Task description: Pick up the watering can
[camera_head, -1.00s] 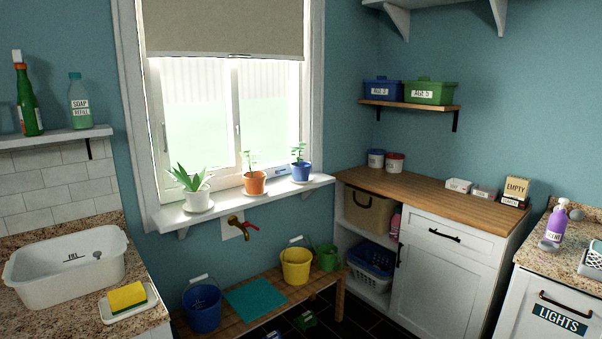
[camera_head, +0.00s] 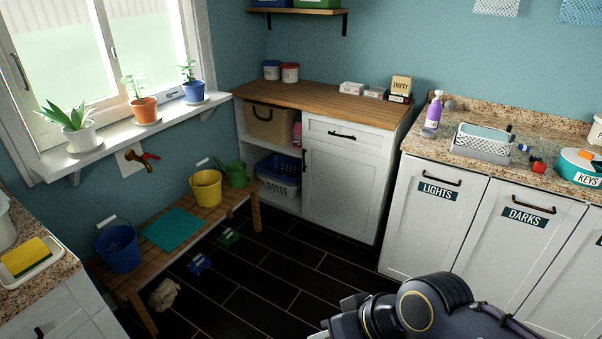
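The green watering can (camera_head: 236,174) stands on the wooden bench (camera_head: 186,226) under the window, at the bench's far end. It is just right of the yellow bucket (camera_head: 206,188), which hides part of its left side. A dark arm of mine shows at the bottom right, well away from the can. No gripper fingers are visible, so neither left nor right gripper can be seen.
A blue bucket (camera_head: 118,248) and a teal mat (camera_head: 173,229) share the bench. Small blue and green items and a tan lump (camera_head: 164,293) lie on the floor below. Dark floor (camera_head: 290,270) is clear before the white cabinets (camera_head: 345,180).

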